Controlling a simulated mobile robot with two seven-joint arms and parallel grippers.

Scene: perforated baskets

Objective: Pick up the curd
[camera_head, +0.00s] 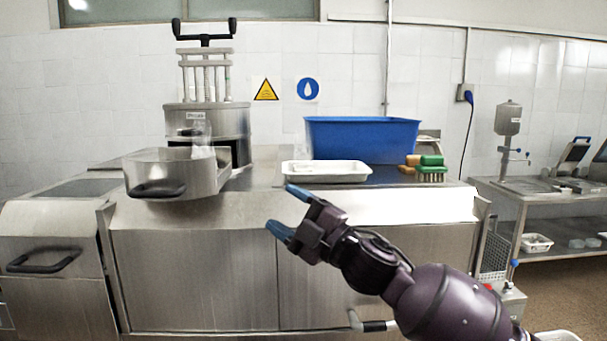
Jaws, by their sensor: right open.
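My right gripper (285,211) is open and empty, with its blue fingertips apart. It is in front of the steel counter, below and slightly left of a shallow white tray (325,178) in the picture. The tray lies on the counter top (262,172). I cannot make out the curd for certain; whether any lies in the white tray is too small to tell. My left gripper is not in view.
A blue bin (360,140) stands behind the tray. A side table (560,195) stands right.

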